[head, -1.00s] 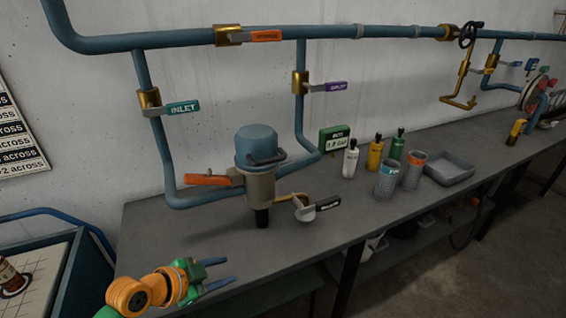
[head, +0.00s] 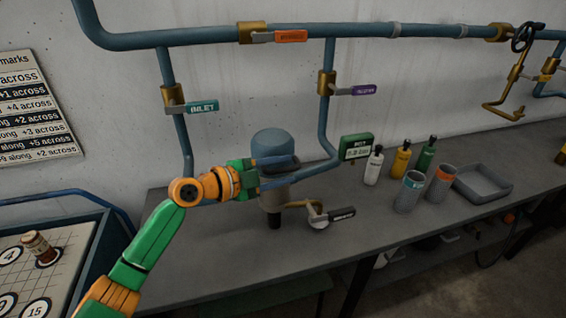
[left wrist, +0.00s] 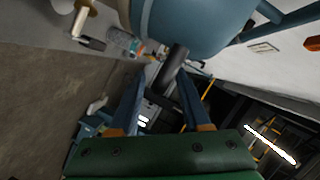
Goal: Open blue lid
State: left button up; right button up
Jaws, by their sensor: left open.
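The blue lid (head: 270,142) is a domed cap on top of the upright grey-tan housing (head: 274,200). It looks closed. My left gripper (head: 292,170) reaches in from the left in front of the lid, its two blue fingers apart. In the left wrist view the lid (left wrist: 190,22) fills the top. A dark bar, apparently the lid's handle (left wrist: 172,65), lies between or just beyond the open fingertips (left wrist: 160,78); contact cannot be told. My right gripper is not in view.
Blue pipes with INLET (head: 201,107), purple (head: 364,90) and orange (head: 290,36) valve levers run behind. A black-handled drain lever (head: 340,214) is right of the housing. Bottles (head: 402,160), cups (head: 410,190) and a grey tray (head: 483,184) stand further right.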

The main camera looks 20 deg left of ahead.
pick_arm(q)
jog(key=shift+w+d+f, duration=0.1)
jog(key=shift+w+d, duration=0.05)
grip_shut()
dwell(1.3)
